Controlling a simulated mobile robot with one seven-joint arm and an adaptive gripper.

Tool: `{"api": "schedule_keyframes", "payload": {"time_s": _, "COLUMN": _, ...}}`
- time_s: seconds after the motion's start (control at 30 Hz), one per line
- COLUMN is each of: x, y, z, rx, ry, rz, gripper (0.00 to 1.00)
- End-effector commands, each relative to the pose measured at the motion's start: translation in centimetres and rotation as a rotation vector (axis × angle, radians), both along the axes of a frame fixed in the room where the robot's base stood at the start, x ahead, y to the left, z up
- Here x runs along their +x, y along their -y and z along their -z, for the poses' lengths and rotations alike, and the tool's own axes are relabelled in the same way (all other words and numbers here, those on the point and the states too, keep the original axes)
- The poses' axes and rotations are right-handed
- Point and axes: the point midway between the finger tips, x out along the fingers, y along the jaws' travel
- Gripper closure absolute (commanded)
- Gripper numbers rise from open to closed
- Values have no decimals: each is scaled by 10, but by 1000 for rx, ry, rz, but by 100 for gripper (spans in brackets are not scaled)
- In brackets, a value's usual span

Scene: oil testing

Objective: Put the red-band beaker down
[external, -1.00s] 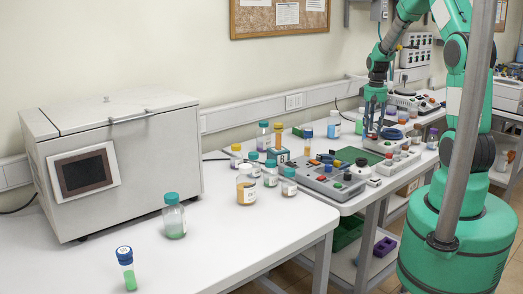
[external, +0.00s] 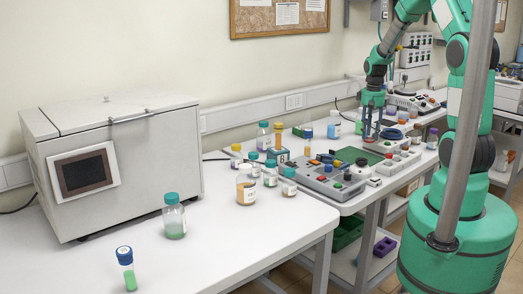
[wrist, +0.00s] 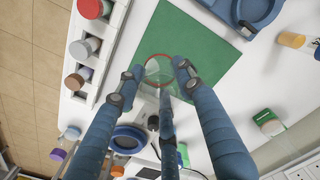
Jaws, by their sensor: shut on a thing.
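The red-band beaker (wrist: 158,61) is clear, with a red ring around its rim, in the wrist view. My gripper (wrist: 159,74) is shut on it, with blue fingers around its sides. The beaker is over the edge area of a green mat (wrist: 200,45); I cannot tell whether its base touches. In the external view my gripper (external: 371,133) points down behind the green mat (external: 358,155), on the far bench. The beaker is small there and mostly hidden by the fingers.
A blue dish (wrist: 257,10) and a blue ring-shaped item (wrist: 128,140) lie near the mat. Much of the mat is bare.

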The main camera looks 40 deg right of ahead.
Motion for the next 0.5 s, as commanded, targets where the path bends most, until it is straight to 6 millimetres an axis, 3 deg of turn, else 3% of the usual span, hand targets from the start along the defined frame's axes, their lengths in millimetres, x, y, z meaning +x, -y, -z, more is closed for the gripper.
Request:
{"api": "schedule_keyframes", "payload": {"time_s": 0.3, "x": -31, "y": -67, "z": 25, "rx": 0, "ry": 3, "rz": 14, "gripper": 89}}
{"api": "schedule_keyframes", "payload": {"time_s": 0.5, "x": -44, "y": -90, "z": 34, "rx": -1, "ry": 5, "rz": 22, "gripper": 89}}
